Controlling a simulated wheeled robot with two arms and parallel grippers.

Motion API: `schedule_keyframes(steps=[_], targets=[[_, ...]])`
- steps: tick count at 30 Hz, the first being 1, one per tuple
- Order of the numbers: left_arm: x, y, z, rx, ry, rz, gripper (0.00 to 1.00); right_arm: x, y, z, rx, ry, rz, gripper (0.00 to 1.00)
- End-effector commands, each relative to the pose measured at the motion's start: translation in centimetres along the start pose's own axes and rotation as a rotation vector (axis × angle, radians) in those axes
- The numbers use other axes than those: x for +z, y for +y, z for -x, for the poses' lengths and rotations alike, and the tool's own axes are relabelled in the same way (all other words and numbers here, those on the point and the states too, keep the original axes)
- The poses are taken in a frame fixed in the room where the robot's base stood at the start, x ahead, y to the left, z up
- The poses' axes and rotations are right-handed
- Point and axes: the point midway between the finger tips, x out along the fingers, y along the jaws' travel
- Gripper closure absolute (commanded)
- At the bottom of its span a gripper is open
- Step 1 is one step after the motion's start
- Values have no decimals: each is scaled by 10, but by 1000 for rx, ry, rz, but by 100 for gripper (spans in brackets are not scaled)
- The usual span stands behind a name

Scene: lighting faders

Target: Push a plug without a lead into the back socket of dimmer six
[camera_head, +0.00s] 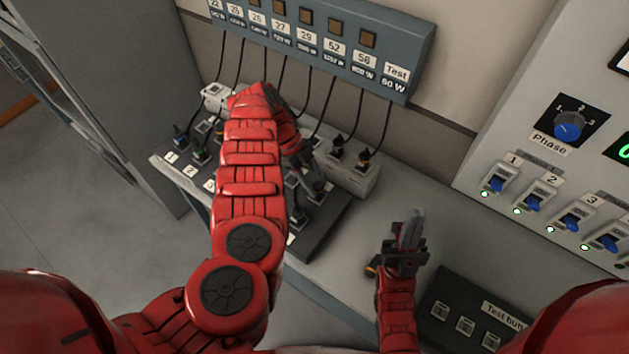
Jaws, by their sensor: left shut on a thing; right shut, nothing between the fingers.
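A dark dimmer unit (322,232) lies on the bench, with numbered labels along its front edge; 1 and 2 are legible at its left end. The label and back socket of dimmer six cannot be made out behind my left arm. My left gripper (294,146) reaches over the back of the unit and points down. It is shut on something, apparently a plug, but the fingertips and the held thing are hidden. My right gripper (412,232) is shut and empty, above the bench right of the unit.
Leads hang from the blue-grey panel (420,50) behind. Two plugs with leads stand in a grey block (350,178). A small dark and orange piece (372,266) shows beside my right gripper. A test button box (468,312) and a switch cabinet (545,165) are at right.

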Motion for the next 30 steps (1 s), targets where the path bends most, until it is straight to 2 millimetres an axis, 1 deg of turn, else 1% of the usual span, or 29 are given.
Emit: schedule_keyframes(steps=[12, 13, 17, 18, 26, 30], targets=[[0, 0, -1, 2, 1, 0, 100, 0, 0, 0, 0, 0, 0, 100], [0, 0, -1, 2, 1, 0, 52, 0, 0, 0, 0, 0, 0, 100], [0, 0, -1, 2, 1, 0, 29, 0, 0, 0, 0, 0, 0, 100], [0, 0, -1, 2, 1, 0, 22, 0, 0, 0, 0, 0, 0, 100], [0, 0, 0, 2, 1, 0, 21, 0, 0, 0, 0, 0, 0, 100], [0, 0, 6, 0, 0, -1, 21, 0, 0, 0, 0, 0, 0, 100]])
